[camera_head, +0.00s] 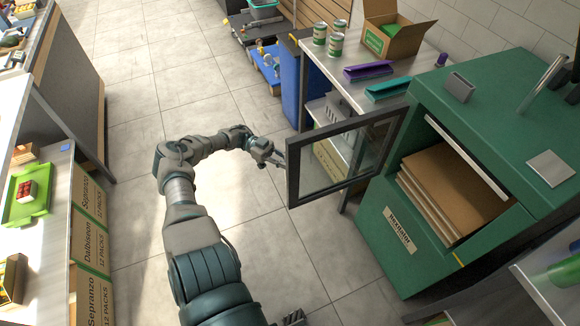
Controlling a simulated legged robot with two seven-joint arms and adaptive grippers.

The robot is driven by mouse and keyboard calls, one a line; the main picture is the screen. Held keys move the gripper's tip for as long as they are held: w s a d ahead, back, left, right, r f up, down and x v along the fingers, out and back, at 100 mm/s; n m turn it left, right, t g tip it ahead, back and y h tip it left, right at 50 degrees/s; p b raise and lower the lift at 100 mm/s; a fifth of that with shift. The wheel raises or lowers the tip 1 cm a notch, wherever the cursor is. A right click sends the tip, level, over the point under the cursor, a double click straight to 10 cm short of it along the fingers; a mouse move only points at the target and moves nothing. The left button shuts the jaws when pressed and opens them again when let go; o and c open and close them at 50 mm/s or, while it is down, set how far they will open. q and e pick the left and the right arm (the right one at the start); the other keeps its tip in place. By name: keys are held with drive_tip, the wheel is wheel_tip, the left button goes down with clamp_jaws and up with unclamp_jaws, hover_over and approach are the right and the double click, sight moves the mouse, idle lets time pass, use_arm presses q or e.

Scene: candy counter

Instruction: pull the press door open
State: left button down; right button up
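The green press (375,235) stands at the right with a front label. Its dark-framed glass door (292,178) is swung out to the left, away from the body, and the opening shows a stack of brown boards (450,190). My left arm reaches up from the bottom. Its gripper (276,160) is at the door's outer left edge, at about the height of the upper frame. The fingers are small and dark there, so I cannot tell whether they touch or grip the door.
A metal table behind the door holds green cans (336,45), an open cardboard box (405,42) and purple (368,70) and teal trays (388,88). A counter with a green tray (18,212) stands at the left. The tiled floor (125,150) between is clear.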

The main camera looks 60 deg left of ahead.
use_arm(q)
drive_tip(key=shift+a+f, duration=0.15)
drive_tip(key=shift+a, duration=0.4)
drive_tip(key=c, duration=1.1)
unclamp_jaws()
drive_tip(key=shift+w+d, duration=0.1)
drive_tip(key=shift+d, duration=0.2)
drive_tip(key=shift+c, duration=0.2)
drive_tip(key=shift+d+r, duration=0.1)
drive_tip(key=shift+r, duration=0.1)
use_arm(e)
drive_tip(key=shift+w+a+r, duration=0.1)
drive_tip(key=shift+a+r, duration=0.05)
drive_tip(key=shift+a, duration=0.05)
use_arm(q)
drive_tip(key=v, duration=0.7)
drive_tip(key=shift+a, duration=0.25)
drive_tip(key=shift+f, duration=0.15)
use_arm(e)
drive_tip(key=shift+a, duration=0.2)
